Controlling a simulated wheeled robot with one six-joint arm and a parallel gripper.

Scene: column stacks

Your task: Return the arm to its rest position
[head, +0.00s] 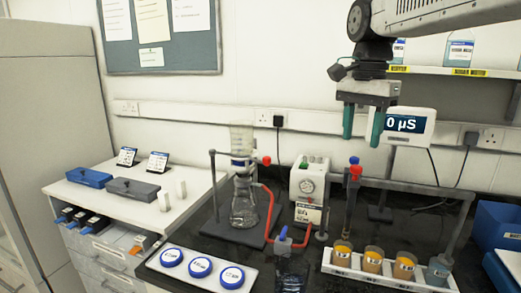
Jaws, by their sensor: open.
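My gripper (362,124) hangs in the air at the upper right, pointing down, with its two green-tipped fingers apart. Nothing is between the fingers. It is in front of the wall and the conductivity display (404,125), above the bench and apart from everything on it as far as I can tell. My arm reaches in from the top right corner.
Blue-lidded jars (200,267) sit front left. A shelf (450,71) with bottles is behind.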

